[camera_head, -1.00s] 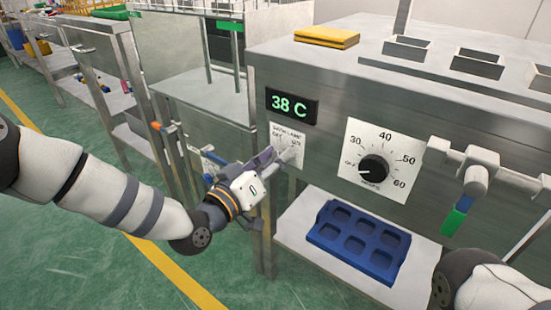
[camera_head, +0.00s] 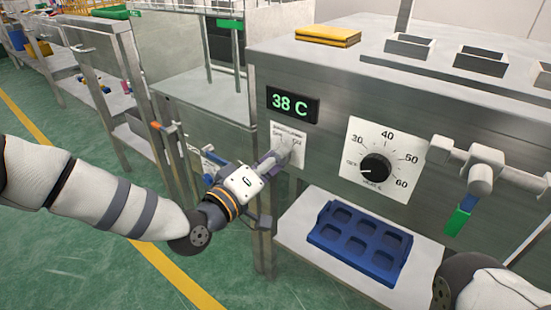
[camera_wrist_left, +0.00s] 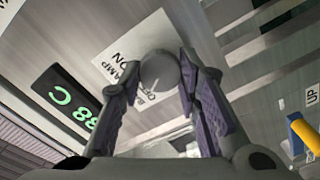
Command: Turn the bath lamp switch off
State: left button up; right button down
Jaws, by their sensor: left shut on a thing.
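The bath lamp switch is a round pale grey knob (camera_wrist_left: 160,72) on a white label plate (camera_wrist_left: 130,45) marked with ON, OFF and LAMP lettering. In the head view the plate (camera_head: 288,134) is on the steel front, below the 38 C display. My left gripper (camera_head: 272,161) is at the knob, with its purple-padded fingers on both sides of it in the left wrist view (camera_wrist_left: 160,88). It is shut on the knob. The fingers and knob hide part of the lettering, and the switch's pointing direction is unclear. My right gripper is out of view.
The 38 C display (camera_head: 292,104) is just above the plate. A black dial (camera_head: 374,168) with a temperature scale is to the right, then a pipe with a green-handled lever (camera_head: 457,221). A blue tray (camera_head: 358,243) lies on the shelf below.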

pick_arm(q)
jog(key=o, duration=1.1)
jog(key=shift+o, duration=0.2)
jog(key=v, duration=1.2)
